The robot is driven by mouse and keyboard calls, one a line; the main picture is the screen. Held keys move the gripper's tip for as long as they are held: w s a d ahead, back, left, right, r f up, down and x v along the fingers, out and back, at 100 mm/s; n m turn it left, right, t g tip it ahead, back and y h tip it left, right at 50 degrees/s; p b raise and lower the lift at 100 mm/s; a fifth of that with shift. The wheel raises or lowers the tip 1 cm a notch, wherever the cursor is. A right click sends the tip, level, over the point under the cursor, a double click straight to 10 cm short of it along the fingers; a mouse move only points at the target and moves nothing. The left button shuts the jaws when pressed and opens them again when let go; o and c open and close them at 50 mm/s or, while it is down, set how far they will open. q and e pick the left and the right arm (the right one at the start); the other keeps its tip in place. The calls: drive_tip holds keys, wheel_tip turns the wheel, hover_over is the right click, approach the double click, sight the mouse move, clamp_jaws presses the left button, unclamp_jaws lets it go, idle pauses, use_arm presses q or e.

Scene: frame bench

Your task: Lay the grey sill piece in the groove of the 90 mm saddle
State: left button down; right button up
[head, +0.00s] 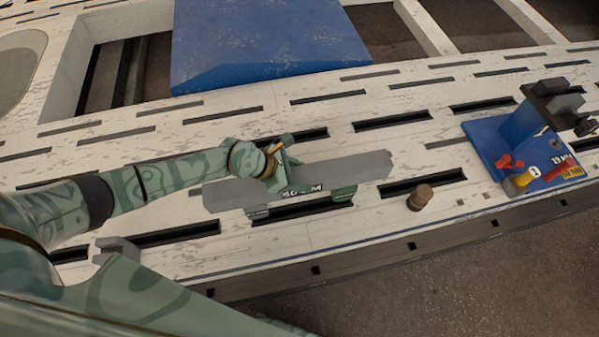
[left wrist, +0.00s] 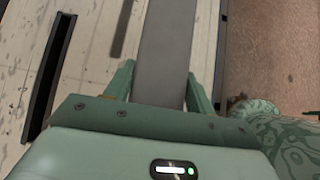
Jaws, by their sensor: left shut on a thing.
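The grey sill piece (head: 345,170) is a long flat bar lying across the middle of the bench in the head view. My left gripper (head: 272,165) is shut on it left of its middle. In the left wrist view the bar (left wrist: 163,45) runs away between the two fingers (left wrist: 160,88). A saddle with a partly covered white "MM" label sits under the bar; its green end block (head: 343,194) shows at the front. The bar hides most of the saddle and its groove, so I cannot tell whether it rests in the groove. My right gripper is not in view.
The slotted white bench (head: 390,105) carries a brown knob (head: 420,197) right of the bar and a blue fixture (head: 520,150) with red and yellow handles farther right. A grey block (head: 115,249) stands at left. A blue panel (head: 265,40) lies behind.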

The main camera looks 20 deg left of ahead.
use_arm(q)
drive_tip(key=shift+w+d+r, duration=0.1)
drive_tip(key=shift+w+r, duration=0.05)
drive_tip(key=shift+r, duration=0.1)
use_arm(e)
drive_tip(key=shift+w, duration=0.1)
use_arm(q)
drive_tip(key=c, duration=0.6)
unclamp_jaws()
drive_tip(key=shift+o, duration=0.8)
drive_tip(key=shift+s+f, duration=0.25)
drive_tip(key=shift+f, duration=0.05)
drive_tip(key=shift+s+a+r, duration=0.1)
drive_tip(key=shift+a+r, duration=0.25)
drive_tip(key=shift+r, duration=0.1)
drive_tip(key=p+v, duration=0.3)
drive_tip(key=v, duration=0.3)
drive_tip(key=shift+d+r, duration=0.1)
drive_tip(key=shift+r, duration=0.05)
drive_tip(key=p+v, duration=0.3)
drive_tip(key=v, duration=0.6)
drive_tip(key=shift+a+p, duration=0.25)
drive_tip(key=shift+p, duration=0.05)
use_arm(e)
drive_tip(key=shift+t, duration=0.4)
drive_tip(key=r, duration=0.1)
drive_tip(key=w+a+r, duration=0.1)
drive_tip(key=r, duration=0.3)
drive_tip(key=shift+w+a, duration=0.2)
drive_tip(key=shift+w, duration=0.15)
